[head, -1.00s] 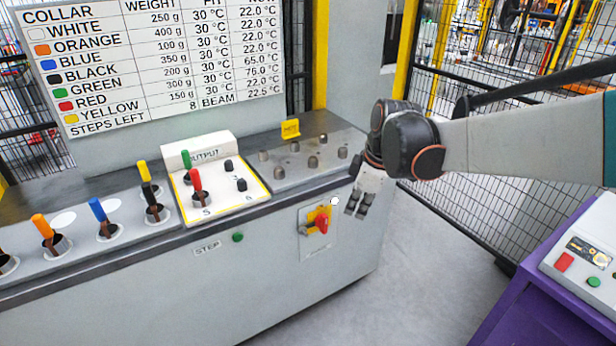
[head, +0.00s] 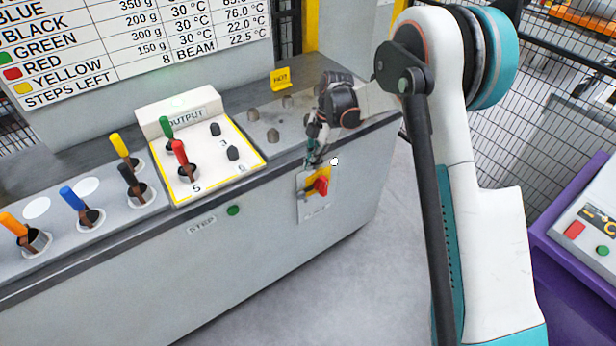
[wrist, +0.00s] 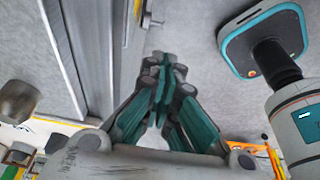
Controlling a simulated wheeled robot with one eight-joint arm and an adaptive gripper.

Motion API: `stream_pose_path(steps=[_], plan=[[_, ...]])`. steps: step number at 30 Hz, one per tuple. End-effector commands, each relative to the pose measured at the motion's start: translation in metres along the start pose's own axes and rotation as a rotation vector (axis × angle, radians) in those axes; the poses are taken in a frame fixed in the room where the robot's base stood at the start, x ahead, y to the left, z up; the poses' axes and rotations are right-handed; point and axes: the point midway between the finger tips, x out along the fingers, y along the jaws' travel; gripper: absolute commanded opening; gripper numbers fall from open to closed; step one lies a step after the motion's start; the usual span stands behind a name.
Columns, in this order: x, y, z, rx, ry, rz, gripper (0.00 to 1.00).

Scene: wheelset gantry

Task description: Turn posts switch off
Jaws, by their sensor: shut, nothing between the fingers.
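The switch has a red handle (head: 321,185) on a yellow plate (head: 310,187), mounted on the cabinet's front face below the posts. The handle sits tilted, not straight up. A small white round spot (head: 334,161) shows just above it to the right. My gripper (head: 313,160) is shut and empty, pointing down just above the switch near the cabinet's top edge. I cannot tell whether it touches the plate. In the wrist view the closed fingers (wrist: 166,66) meet in the middle. The switch handle is not clearly seen there.
An OUTPUT tray (head: 207,150) holds green and red handled pieces. A green STEP button (head: 233,210) is left of the switch.

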Motion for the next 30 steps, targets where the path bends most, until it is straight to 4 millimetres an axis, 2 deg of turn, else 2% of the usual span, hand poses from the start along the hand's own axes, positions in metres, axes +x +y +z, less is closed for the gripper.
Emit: stream_pose_path(steps=[18, 24, 30], plan=[[0.110, 0.000, 0.005, 0.003, -0.001, 0.001, 0.00], [0.129, 0.000, 0.011, 0.003, 0.000, 0.001, 0.00], [0.133, 0.000, 0.012, 0.003, 0.000, 0.001, 0.00]])
